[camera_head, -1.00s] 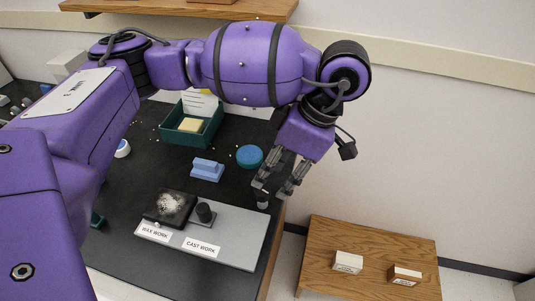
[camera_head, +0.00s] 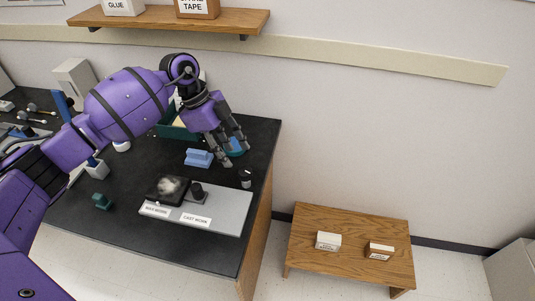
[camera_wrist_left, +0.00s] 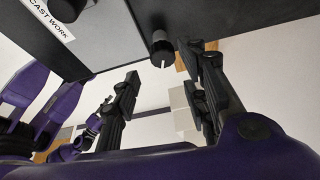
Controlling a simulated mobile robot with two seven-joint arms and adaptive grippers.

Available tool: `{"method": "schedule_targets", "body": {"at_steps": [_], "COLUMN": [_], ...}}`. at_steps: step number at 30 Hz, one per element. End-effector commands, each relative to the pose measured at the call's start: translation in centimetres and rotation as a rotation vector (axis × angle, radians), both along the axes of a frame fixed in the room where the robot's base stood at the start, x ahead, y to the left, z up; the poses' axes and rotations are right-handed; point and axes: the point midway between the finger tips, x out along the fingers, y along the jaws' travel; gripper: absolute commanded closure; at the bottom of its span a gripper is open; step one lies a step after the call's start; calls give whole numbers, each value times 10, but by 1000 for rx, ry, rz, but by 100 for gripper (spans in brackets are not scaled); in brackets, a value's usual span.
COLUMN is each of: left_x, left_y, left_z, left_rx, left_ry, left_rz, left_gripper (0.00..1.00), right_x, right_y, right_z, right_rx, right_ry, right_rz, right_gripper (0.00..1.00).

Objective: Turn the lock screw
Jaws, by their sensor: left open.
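A short black knob with a white line on its face, which looks like the lock screw (camera_head: 246,178), stands by the right edge of the dark bench, just off the grey plate. In the left wrist view the knob (camera_wrist_left: 162,50) shows close up, beyond and between the fingers. My left gripper (camera_head: 236,158) is open and empty. It hangs above the bench, a little behind and left of the knob, apart from it. Its two fingers also show in the wrist view (camera_wrist_left: 158,63). My right gripper cannot be made out.
The grey plate (camera_head: 230,211) carries WAX WORK and CAST WORK labels, a black pad (camera_head: 158,194) and a dark cylinder (camera_head: 197,190). A blue block (camera_head: 198,158) and a round blue thing (camera_head: 237,152) lie near the gripper. A low wooden table (camera_head: 350,263) stands right of the bench.

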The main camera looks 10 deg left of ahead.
Motion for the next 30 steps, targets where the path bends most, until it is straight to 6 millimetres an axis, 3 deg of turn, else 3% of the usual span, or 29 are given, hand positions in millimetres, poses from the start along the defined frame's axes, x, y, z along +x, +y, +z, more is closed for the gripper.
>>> {"method": "schedule_targets", "body": {"at_steps": [12, 25, 30], "left_x": [-5, -6, -6], "left_y": [-24, -28, -28], "left_z": [-59, -70, -69], "left_rx": [0, 1, 1], "left_ry": [7, 3, 4], "left_rz": [-3, -3, -4], "left_gripper": [59, 59, 82], "right_x": [3, 1, 1], "right_y": [-1, -3, -3], "right_z": [2, 1, 1], "right_rx": [-4, -7, -7], "right_ry": [-6, -2, -2], "right_rz": [6, 6, 6], "right_gripper": [72, 72, 72]}}
